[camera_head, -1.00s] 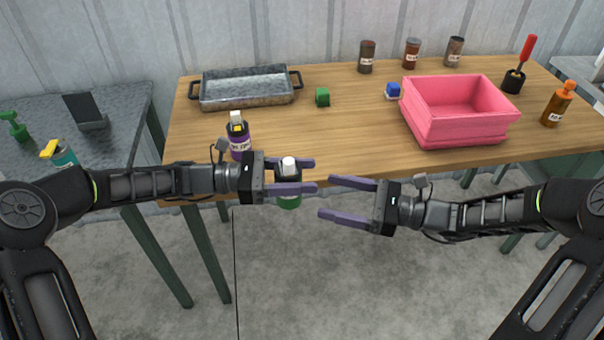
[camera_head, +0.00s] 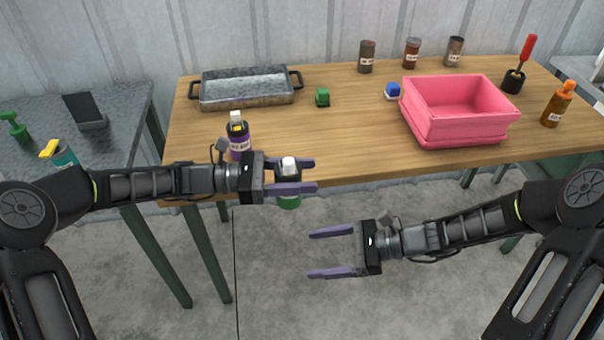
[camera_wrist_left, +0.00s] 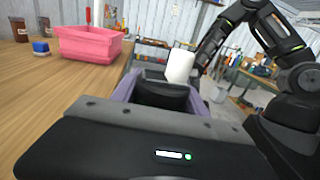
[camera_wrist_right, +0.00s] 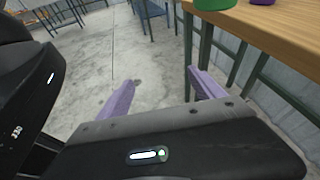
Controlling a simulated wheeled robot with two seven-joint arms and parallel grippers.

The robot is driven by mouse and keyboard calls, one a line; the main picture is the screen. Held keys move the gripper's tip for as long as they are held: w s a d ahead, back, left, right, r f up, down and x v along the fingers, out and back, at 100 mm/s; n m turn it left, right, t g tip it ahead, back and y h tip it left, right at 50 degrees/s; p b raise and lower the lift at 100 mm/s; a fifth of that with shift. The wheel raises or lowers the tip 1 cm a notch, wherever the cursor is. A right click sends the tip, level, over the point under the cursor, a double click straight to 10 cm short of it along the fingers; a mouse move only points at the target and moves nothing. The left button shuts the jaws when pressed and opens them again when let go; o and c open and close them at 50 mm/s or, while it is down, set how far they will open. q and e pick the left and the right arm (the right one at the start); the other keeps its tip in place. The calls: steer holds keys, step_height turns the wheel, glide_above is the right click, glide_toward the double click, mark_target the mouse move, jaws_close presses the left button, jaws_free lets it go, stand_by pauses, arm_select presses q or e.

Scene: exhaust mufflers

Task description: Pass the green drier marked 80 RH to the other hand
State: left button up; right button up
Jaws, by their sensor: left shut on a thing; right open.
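The green drier (camera_head: 289,203) is a dark bottle with a white cap and a green lower part, held upright. Its marking cannot be read, as the fingers cover the middle. My left gripper (camera_head: 314,175) is shut on it at the front edge of the wooden table. In the left wrist view the white cap (camera_wrist_left: 180,66) stands up between the fingers. My right gripper (camera_head: 312,253) is open and empty, below and slightly right of the drier, over the floor. In the right wrist view a green round base (camera_wrist_right: 213,4) shows at the top edge, apart from the open fingers.
A purple-labelled bottle (camera_head: 239,140) stands on the wooden table just behind my left gripper. A metal tray (camera_head: 247,102), a green block (camera_head: 322,97), a blue block (camera_head: 392,91) and a pink bin (camera_head: 458,130) are farther back. The space around my right gripper is clear.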

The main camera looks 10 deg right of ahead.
steer(key=s+f+n+g+h, duration=0.1)
steer(key=s+f+n+h, duration=0.4)
steer(key=f, duration=0.6)
steer(key=s+a+f+n+h, duration=0.1)
steer(key=s+f+n+h, duration=0.3)
steer(key=s+f+n, duration=0.5)
step_height(320, 180, down, 2)
steer(key=n, duration=0.3)
steer(key=shift+a+f+n+g+h, duration=0.2)
steer(key=shift+a+n+g+h, duration=0.1)
steer(key=shift+g+h, duration=0.1)
